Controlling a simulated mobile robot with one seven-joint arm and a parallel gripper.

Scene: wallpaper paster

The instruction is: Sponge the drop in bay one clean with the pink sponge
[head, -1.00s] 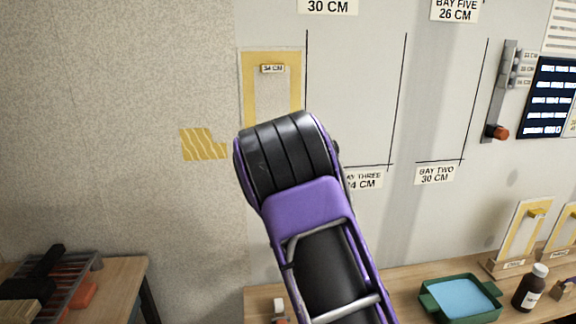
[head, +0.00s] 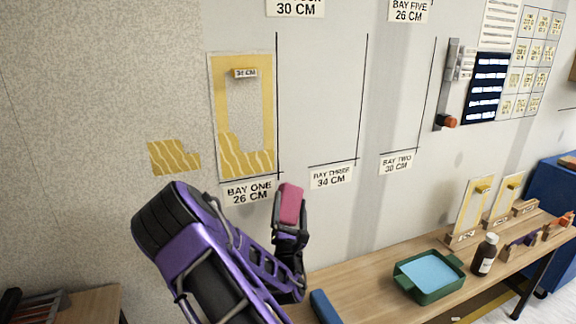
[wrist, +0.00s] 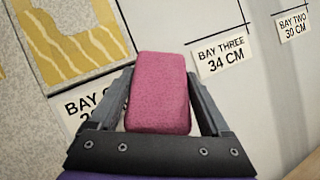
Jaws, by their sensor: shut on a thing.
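The pink sponge (head: 291,204) is held upright between the fingers of my gripper (head: 290,226). In the wrist view the sponge (wrist: 159,92) fills the space between both fingers of my gripper (wrist: 160,105). The drop in bay one (head: 215,110) hangs on the wall, a tall yellow-bordered panel with a pale speckled middle and wavy white streaks on its lower part. Its lower part also shows in the wrist view (wrist: 75,55). My gripper is below and right of the drop, by the bay one label (head: 249,192). The sponge appears apart from the drop.
A green tray with blue liquid (head: 402,282), a brown bottle (head: 484,255) and yellow sample panels (head: 473,212) stand on the wooden bench (head: 362,300). A yellow streaked patch (head: 173,157) is on the wall left of the drop. Bays two and three are bare.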

